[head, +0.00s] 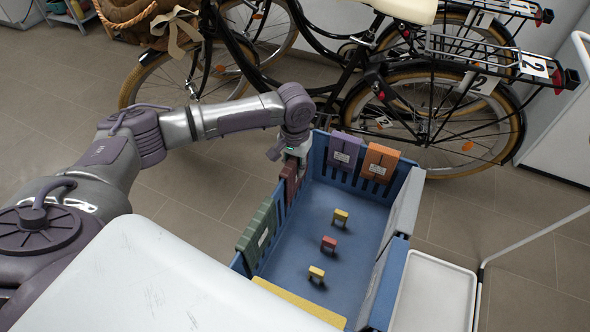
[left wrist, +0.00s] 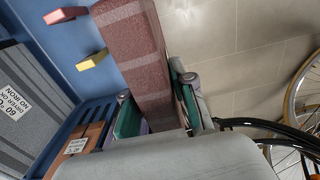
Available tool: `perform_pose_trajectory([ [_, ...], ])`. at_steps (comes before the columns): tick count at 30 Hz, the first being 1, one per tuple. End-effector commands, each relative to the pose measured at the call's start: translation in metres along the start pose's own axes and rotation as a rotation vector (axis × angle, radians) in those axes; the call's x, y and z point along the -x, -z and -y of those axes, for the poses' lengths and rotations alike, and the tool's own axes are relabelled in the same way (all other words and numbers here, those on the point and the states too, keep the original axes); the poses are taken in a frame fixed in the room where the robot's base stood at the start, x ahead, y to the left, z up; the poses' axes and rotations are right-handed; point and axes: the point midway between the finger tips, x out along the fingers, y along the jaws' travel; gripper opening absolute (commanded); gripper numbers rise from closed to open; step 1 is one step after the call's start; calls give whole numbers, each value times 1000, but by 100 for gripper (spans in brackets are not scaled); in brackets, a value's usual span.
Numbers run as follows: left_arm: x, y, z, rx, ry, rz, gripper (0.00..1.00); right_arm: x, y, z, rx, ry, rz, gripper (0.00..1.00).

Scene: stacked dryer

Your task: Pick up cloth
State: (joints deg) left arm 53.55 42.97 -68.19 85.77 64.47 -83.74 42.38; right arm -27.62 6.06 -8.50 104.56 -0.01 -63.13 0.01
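A dark red cloth (head: 290,184) hangs folded over the left rim of a blue bin (head: 345,205), near its far left corner. My left gripper (head: 286,158) is at this cloth from above. In the left wrist view the red cloth (left wrist: 138,55) runs between the two widely spread fingers (left wrist: 160,108) of the gripper. A narrow gap shows beside the finger on the left; contact at the other finger is unclear. My right gripper is not in view.
Three small blocks or clips lie in the bin: yellow (head: 340,216), red (head: 328,243) and yellow (head: 316,273). A yellow cloth (head: 300,303) is at the near rim. Bicycles (head: 430,110) stand behind the bin. A white tray (head: 436,292) is at right.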

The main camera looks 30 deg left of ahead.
Motion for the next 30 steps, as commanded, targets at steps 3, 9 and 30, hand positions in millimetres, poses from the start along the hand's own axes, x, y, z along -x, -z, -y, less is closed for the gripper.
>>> perform_pose_trajectory([
  [3,0,0,0,0,0,0,0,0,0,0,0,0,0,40],
  [9,0,0,0,0,0,0,0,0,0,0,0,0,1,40],
  [30,82,0,0,0,-1,-2,0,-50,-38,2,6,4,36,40],
])
